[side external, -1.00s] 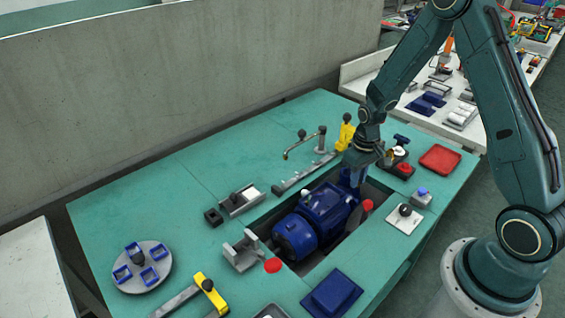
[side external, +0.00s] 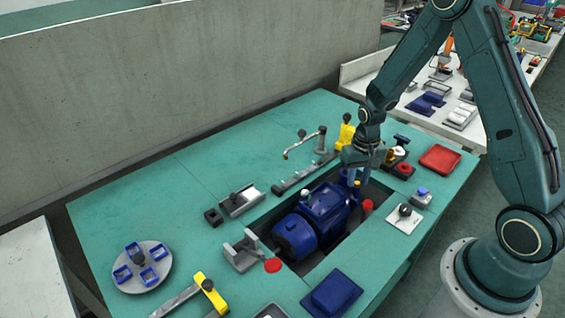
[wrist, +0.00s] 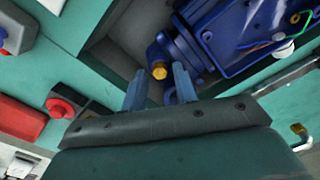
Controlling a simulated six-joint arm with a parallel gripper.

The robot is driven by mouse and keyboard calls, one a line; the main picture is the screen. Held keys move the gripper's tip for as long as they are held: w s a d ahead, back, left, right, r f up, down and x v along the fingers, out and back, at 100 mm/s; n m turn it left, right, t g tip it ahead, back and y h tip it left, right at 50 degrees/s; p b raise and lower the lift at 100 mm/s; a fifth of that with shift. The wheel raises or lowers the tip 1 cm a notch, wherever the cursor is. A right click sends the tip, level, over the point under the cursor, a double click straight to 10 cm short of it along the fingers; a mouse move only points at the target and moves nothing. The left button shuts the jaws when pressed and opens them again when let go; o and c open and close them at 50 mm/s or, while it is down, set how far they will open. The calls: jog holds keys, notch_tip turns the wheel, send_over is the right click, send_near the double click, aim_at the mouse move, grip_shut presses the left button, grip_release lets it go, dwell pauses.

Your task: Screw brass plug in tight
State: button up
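The blue pump (side external: 318,212) lies in the long recess of the green bench; its end also shows in the wrist view (wrist: 232,38). The brass plug (wrist: 158,71) sits at a blue port on the pump's near end, its hex head visible. Its threads are hidden, so I cannot tell how deep it is. My gripper (side external: 352,180) is pointed down over that end of the pump. In the wrist view its two fingers (wrist: 159,70) stand apart on either side of the plug head, with a visible gap on each side.
A red knob (wrist: 60,107) and a red tray (side external: 440,159) lie on the bench near my gripper. A yellow clamp (side external: 345,131) stands just behind it. The recess edges are close around the pump. Thin coloured wires (wrist: 277,18) run at the pump's far side.

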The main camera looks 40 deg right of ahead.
jog(key=shift+r, duration=0.1)
jog(key=shift+r, duration=2.15)
jog(key=n, duration=0.3)
jog(key=r+n, duration=0.1)
jog(key=n, duration=0.2)
jog(key=shift+r, duration=0.2)
jog(key=n, duration=0.3)
jog(key=r+n, duration=0.1)
jog(key=n, duration=0.2)
jog(key=shift+f, duration=0.1)
jog(key=shift+f, duration=3.35)
